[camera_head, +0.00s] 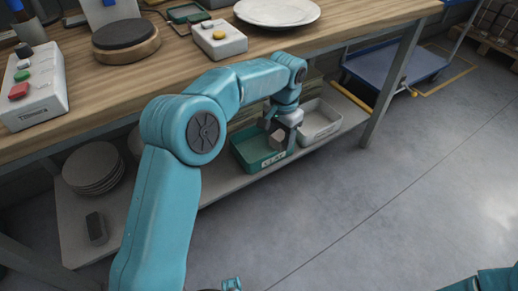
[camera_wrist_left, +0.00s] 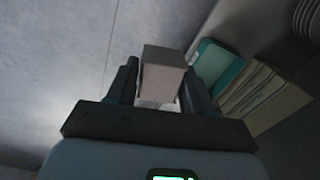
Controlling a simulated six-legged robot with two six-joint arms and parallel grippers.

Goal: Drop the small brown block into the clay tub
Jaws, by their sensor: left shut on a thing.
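My left gripper (camera_head: 273,130) reaches under the workbench top and is shut on a small grey-brown block (camera_head: 278,139). In the left wrist view the block (camera_wrist_left: 163,70) sits between the two dark fingers. The clay tub (camera_head: 247,158) is a teal open bin with a white label, on the lower shelf. In the head view the block appears in front of the tub's opening, over its right part; its exact height above the tub is hard to tell. The gripper and arm hide part of the tub. My right gripper does not show.
A pale grey bin (camera_head: 322,132) stands right of the tub. Stacked plates (camera_head: 92,170) and a dark block (camera_head: 96,228) are on the lower shelf at left. The bench top (camera_head: 150,78) overhangs the shelf. A blue cart (camera_head: 395,65) stands behind; the floor at right is clear.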

